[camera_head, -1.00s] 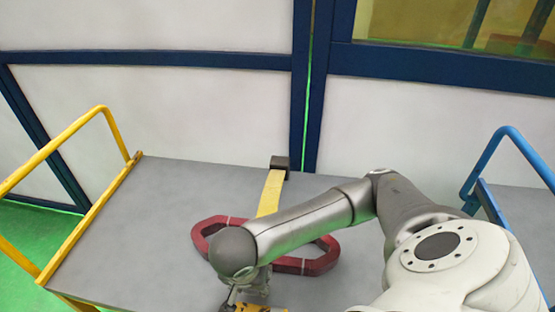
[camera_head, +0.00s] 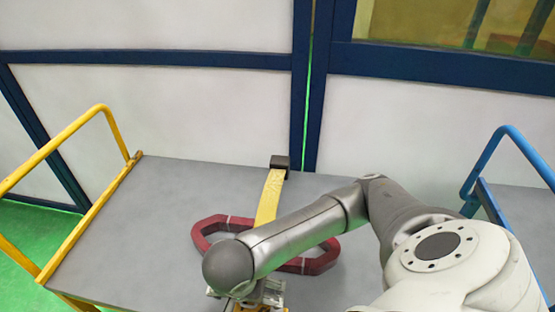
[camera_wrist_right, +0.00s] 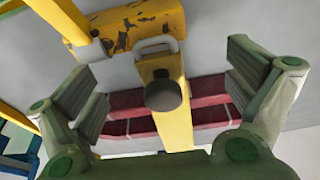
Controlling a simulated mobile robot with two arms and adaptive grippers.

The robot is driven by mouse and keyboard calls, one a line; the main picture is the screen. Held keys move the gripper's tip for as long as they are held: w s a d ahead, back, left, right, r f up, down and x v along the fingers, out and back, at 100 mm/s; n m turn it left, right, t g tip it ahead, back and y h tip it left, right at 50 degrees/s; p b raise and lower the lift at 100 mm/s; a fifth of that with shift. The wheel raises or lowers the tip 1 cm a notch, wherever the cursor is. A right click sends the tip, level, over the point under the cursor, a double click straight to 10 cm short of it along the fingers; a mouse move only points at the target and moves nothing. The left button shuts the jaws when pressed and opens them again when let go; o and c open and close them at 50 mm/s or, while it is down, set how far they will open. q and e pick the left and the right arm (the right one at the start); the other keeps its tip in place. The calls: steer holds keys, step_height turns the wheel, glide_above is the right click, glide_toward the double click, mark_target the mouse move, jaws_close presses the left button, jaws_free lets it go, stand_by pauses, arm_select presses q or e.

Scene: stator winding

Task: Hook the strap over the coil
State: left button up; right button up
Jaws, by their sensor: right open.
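The dark red ring-shaped coil (camera_head: 320,256) lies flat on the grey cart top, partly hidden by my right arm. The yellow strap (camera_head: 269,195) runs from a black block (camera_head: 280,163) at the back edge toward the coil. In the right wrist view, the strap (camera_wrist_right: 170,125) passes in front of the coil (camera_wrist_right: 128,108) and has a dark round knob (camera_wrist_right: 162,95). A worn yellow part (camera_wrist_right: 135,32) with a grey metal loop (camera_wrist_right: 155,45) sits at the strap's end. My right gripper (camera_wrist_right: 165,88) is open, its fingers either side of the strap without touching it.
The grey cart top (camera_head: 130,240) has free room left of the coil. A yellow rail (camera_head: 60,140) bounds it on the left. A blue-railed cart (camera_head: 500,150) stands at the right. A white wall with blue frames (camera_head: 150,60) stands behind.

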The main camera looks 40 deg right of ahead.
stand_by(0.5)
steer(key=shift+r+p, duration=1.75)
steer(key=shift+r, duration=1.75)
